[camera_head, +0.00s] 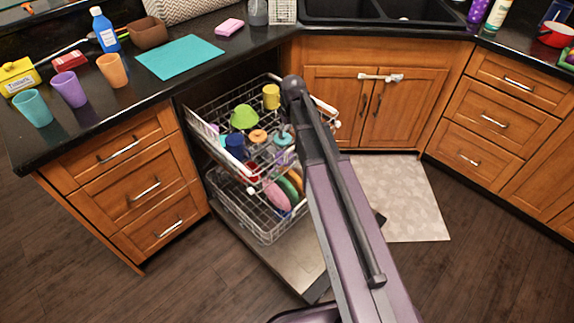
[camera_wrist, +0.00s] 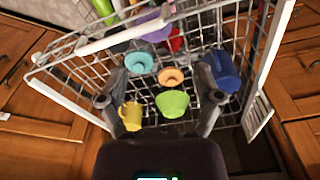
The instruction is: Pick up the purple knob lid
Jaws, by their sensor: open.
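A purple piece, likely the purple knob lid (camera_wrist: 152,27), lies in the upper dishwasher rack (camera_wrist: 75,72), at the top of the wrist view. Its knob is not clear at this size. In the head view the purple piece (camera_head: 283,157) shows beside my arm, below a teal piece (camera_head: 284,134). My gripper (camera_wrist: 160,72) is open and empty above the rack, its fingers spread to either side of the teal piece, orange bowl and green bowl. The purple piece lies beyond the fingertips. In the head view my arm hides the gripper.
The lower rack (camera_head: 262,222) holds plates. Cups stand on the left counter.

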